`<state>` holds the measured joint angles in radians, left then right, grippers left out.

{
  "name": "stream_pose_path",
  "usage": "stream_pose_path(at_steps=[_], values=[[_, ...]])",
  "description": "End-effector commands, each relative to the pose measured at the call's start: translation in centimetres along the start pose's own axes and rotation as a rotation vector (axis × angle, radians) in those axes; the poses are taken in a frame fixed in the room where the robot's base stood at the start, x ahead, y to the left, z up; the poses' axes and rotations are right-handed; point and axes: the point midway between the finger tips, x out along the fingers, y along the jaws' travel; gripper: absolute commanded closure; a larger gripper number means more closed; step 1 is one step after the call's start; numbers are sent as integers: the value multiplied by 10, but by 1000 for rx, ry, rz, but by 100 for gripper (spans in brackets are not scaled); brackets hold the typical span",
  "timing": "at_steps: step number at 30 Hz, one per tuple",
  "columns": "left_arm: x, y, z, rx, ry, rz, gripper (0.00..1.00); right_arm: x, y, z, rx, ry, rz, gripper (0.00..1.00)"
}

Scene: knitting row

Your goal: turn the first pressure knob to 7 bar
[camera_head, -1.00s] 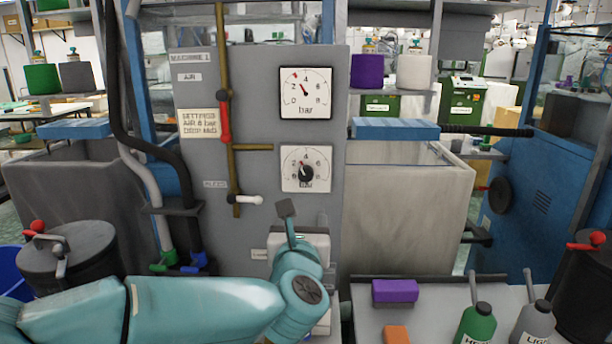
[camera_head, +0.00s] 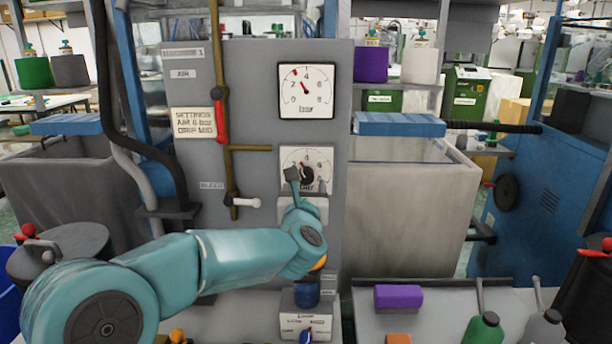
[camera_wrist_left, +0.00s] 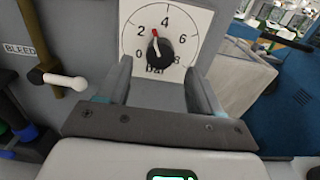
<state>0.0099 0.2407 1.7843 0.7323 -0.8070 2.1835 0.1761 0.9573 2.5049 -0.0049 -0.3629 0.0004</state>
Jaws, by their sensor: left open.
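The pressure knob is a black round knob (camera_head: 306,174) on a white square dial marked in bar, on the grey machine panel (camera_head: 250,80). In the left wrist view the knob (camera_wrist_left: 159,51) has a red pointer mark a little left of straight up, between 2 and 4. My left gripper (camera_head: 307,182) is open in front of the dial and partly covers its lower half. In the left wrist view its fingers (camera_wrist_left: 160,72) stand either side below the knob, apparently without gripping it. My right gripper is not in view.
A separate bar gauge (camera_head: 306,91) sits above the dial, its needle between 2 and 4. A brass pipe with a red lever (camera_head: 221,120) and a white bleed lever (camera_head: 247,202) runs left of it. A selector plate (camera_head: 306,327) lies below my arm.

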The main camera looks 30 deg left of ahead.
Motion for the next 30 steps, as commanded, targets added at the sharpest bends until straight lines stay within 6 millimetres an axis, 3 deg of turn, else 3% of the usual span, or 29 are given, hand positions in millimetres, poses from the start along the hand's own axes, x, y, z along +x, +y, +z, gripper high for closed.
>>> stream_pose_path(at_steps=[3, 7, 18, 19, 24, 30], values=[[24, 0, 1, 2, 2, 2, 35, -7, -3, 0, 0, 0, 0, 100], [40, 0, 1, 1, 0, 0, 35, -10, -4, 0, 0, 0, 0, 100], [49, 0, 0, 1, 0, 0, 35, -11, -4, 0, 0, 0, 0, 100], [49, 0, 0, 1, 0, 0, 38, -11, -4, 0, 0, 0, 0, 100], [49, 0, 0, 1, 0, 0, 91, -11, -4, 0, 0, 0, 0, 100], [49, 0, 0, 7, 0, 0, 91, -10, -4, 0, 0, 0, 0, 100]])
